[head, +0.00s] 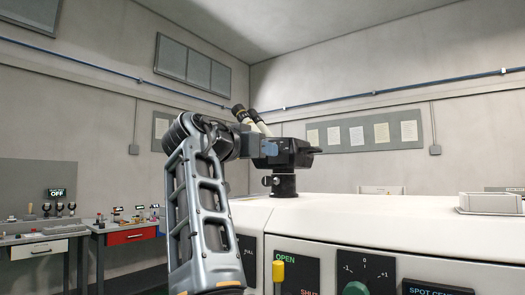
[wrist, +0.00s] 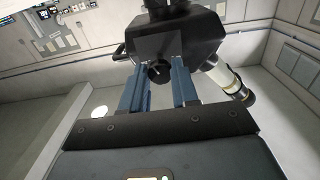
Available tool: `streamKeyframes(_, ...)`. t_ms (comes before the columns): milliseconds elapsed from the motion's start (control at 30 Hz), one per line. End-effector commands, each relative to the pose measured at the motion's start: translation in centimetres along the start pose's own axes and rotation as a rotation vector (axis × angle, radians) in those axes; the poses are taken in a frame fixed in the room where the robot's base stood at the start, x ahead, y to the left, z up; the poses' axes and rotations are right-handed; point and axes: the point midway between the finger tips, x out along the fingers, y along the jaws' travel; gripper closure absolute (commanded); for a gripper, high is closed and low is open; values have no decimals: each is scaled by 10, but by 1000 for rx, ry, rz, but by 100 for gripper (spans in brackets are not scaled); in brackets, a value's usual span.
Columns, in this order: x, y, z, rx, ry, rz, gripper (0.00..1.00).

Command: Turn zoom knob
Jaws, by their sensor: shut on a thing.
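The microscope's dark head (head: 292,153) stands on a post on the white machine top, with cream and black eyepieces (head: 250,119) pointing up left. My gripper (head: 270,149) reaches its near side from the left. The exact finger contact is hard to see. The knob is hidden in the head view by my gripper.
A small silver knob (head: 267,181) sits on the microscope's post. The machine's front panel has a yellow handle (head: 278,271) and a green dial (head: 355,289). A pale tray (head: 490,204) lies at the right. Workbenches (head: 125,231) stand at the far left.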

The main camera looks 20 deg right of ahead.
Motion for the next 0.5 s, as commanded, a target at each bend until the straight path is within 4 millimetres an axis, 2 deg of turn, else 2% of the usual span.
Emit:
streamKeyframes(267,0,0,-2,-73,1,0,100)
streamKeyframes(500,0,0,-4,-244,2,0,100)
